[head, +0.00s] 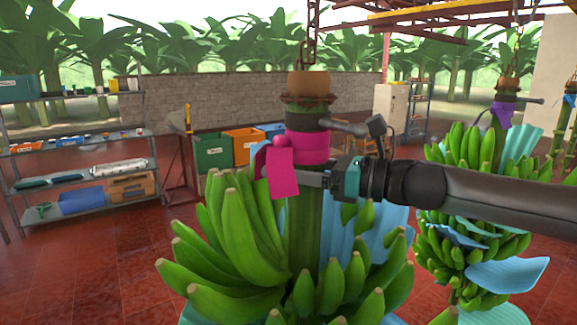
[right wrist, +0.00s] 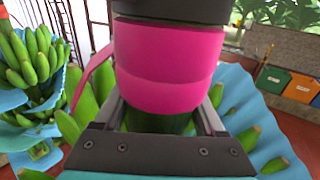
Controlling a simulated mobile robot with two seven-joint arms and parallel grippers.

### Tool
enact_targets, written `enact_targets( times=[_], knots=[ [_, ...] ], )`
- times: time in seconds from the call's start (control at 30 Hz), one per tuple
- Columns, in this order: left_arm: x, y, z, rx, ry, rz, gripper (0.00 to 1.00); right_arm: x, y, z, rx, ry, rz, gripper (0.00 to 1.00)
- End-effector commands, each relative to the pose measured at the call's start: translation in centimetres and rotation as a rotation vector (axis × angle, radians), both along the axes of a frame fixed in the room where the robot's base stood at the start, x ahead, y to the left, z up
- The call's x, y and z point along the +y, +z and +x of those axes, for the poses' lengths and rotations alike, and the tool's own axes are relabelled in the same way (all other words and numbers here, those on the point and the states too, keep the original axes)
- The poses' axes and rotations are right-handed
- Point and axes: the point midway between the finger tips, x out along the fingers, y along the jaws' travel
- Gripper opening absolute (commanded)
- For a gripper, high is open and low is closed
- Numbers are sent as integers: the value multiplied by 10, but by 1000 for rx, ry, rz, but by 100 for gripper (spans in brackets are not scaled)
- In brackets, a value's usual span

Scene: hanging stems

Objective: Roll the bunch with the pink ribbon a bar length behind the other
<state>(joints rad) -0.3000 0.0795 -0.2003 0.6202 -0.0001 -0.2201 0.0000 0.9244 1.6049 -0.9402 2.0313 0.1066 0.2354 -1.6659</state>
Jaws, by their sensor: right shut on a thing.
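The bunch with the pink ribbon (head: 240,240) hangs upright from a chain in the middle of the head view, green bananas low and a thick stem above. Its pink ribbon (head: 307,148) wraps the stem below a dark collar with a short grey bar (head: 345,127) pointing right; the ribbon also fills the right wrist view (right wrist: 168,62). My right gripper (head: 318,180) comes in from the right and is shut on the stem just below the ribbon, a finger on each side in the wrist view (right wrist: 162,120). The other bunch (head: 470,150), with a purple ribbon (head: 502,112), hangs farther back right. My left gripper is out of view.
A grey shelf rack (head: 85,185) with boxes stands at the left. Green (head: 212,152) and orange crates (head: 243,145) stand behind the near bunch, before a stone wall (head: 250,98). Blue sheets hang around both bunches. Red tiled floor (head: 110,260) lies open at the left.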

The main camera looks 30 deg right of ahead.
Motion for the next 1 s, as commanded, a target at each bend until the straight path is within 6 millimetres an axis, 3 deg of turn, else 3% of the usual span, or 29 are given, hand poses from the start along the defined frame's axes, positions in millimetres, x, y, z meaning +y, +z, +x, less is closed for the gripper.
enact_targets(
  times=[0.1, 0.93, 0.97, 1.0],
  knots=[
    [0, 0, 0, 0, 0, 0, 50, 0, 0, 0, -1, 0, 1, 0],
    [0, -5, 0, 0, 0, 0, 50, 14, 0, -2, 0, 8, 2, 0],
    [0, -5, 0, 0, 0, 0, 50, 14, 0, -2, 0, 8, 1, 75],
    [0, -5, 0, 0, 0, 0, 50, 14, 0, -2, 0, 8, 1, 79]
  ],
)
